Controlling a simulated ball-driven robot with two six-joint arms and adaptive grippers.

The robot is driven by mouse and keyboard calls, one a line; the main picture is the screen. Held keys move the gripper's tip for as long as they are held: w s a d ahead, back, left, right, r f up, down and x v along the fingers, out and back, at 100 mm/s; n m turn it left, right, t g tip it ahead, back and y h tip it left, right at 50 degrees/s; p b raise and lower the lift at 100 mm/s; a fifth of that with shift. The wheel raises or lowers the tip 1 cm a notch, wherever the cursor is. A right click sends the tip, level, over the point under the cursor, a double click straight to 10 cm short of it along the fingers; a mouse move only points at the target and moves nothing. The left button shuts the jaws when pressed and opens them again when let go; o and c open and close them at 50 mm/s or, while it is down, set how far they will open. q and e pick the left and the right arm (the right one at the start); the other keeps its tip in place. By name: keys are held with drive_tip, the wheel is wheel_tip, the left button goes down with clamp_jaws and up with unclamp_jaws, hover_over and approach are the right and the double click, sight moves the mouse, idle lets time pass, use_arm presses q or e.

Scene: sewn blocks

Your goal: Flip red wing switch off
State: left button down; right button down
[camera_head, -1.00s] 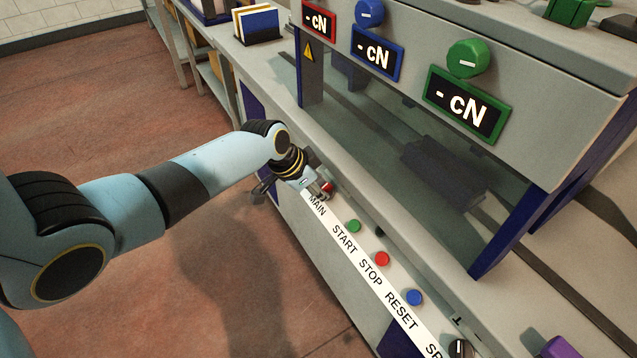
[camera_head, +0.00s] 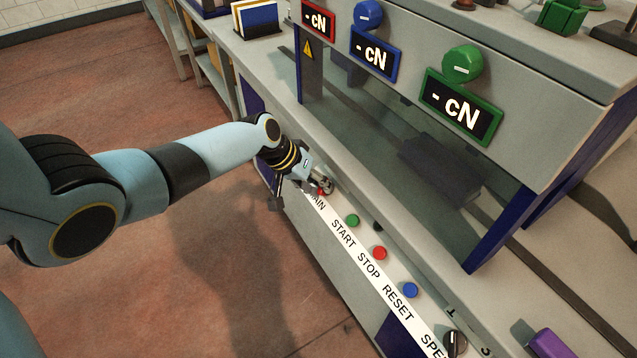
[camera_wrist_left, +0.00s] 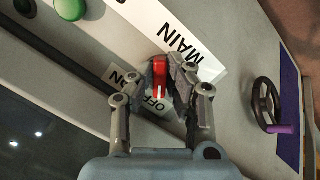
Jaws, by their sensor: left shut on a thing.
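The red wing switch (camera_wrist_left: 159,78) sits on the grey panel beside the MAIN label, with small ON and OFF plates by it, in the left wrist view. My left gripper (camera_wrist_left: 162,84) is shut on it, one finger on each side of the red wing. In the head view my left gripper (camera_head: 321,187) is at the MAIN end of the label strip (camera_head: 365,268) and hides most of the switch. My right gripper is not in view.
Along the strip are a green START button (camera_head: 352,220), a red STOP button (camera_head: 379,253), a blue RESET button (camera_head: 410,290) and a dark speed knob (camera_head: 455,342). A black handwheel (camera_wrist_left: 266,104) is on the panel's side. The display housing (camera_head: 540,110) overhangs the panel.

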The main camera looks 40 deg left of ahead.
use_arm(q)
drive_tip(key=shift+n, duration=0.3)
drive_tip(key=c, duration=1.3)
unclamp_jaws()
drive_tip(key=v, duration=1.2)
